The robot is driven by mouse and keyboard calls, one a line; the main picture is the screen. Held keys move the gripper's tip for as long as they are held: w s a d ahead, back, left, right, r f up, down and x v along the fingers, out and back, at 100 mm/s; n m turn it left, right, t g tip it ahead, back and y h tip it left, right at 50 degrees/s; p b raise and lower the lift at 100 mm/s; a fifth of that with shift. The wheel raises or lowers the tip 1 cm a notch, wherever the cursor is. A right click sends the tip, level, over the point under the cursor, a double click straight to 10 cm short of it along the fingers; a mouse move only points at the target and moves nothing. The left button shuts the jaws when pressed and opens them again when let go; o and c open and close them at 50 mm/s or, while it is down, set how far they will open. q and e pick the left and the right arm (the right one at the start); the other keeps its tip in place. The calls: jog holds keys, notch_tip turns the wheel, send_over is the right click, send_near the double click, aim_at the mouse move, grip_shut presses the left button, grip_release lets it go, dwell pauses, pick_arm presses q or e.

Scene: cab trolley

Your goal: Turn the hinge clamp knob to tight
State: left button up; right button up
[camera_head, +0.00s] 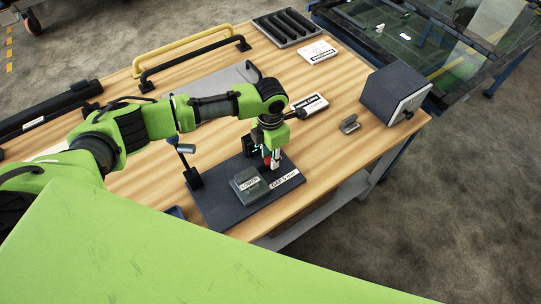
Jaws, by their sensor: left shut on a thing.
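My left gripper (268,155) points down over the dark base plate (222,208), at the far end of the hinge clamp. It is shut on the clamp knob, which the fingers mostly hide. A small red part (275,160) shows at the fingertips. The grey clamp block (247,185) with a white label sits just in front of the gripper. A second white label (285,183) lies beside it on the plate. The knob's angle is too hidden to tell. My right gripper is out of view.
The plate lies near the front edge of a wooden bench (340,140). A small post with a grey head (190,165) stands left of the clamp. A dark box (394,93), a small grey part (349,124) and label cards lie to the right. Yellow (185,45) and black handles lie behind.

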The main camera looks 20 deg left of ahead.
pick_arm(q)
jog(key=shift+r, duration=0.1)
jog(key=o, duration=0.8)
jog(key=shift+o, duration=0.2)
notch_tip(320, 180, up, 12)
jog(key=shift+s, duration=0.1)
dwell(0.4)
